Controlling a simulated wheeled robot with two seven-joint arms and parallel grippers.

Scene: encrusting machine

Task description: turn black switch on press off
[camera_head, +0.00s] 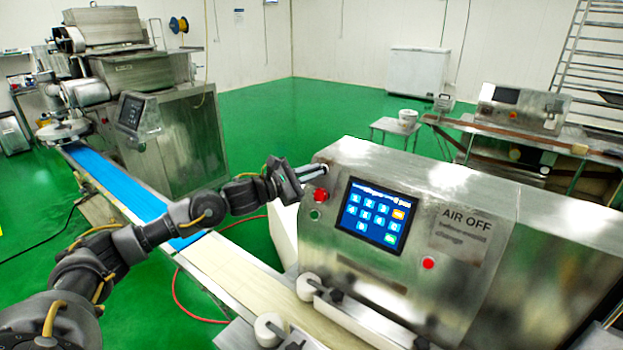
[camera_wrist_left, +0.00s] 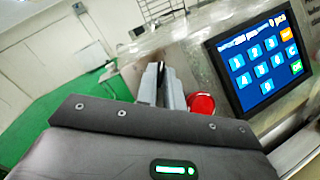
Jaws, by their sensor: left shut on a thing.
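The steel press (camera_head: 450,215) stands at the right with a lit blue touch screen (camera_head: 376,212) on its sloped front. My left gripper (camera_head: 318,170) reaches the upper left corner of this front, above the red button (camera_head: 320,195). Its fingers are shut on the black switch, which they almost wholly hide. In the left wrist view, the gripper's fingers (camera_wrist_left: 161,84) are close together against the panel, left of the red button (camera_wrist_left: 201,105) and the screen (camera_wrist_left: 259,60). My right gripper is in neither view.
A conveyor with a blue belt (camera_head: 125,190) runs at the left. Green floor is open behind.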

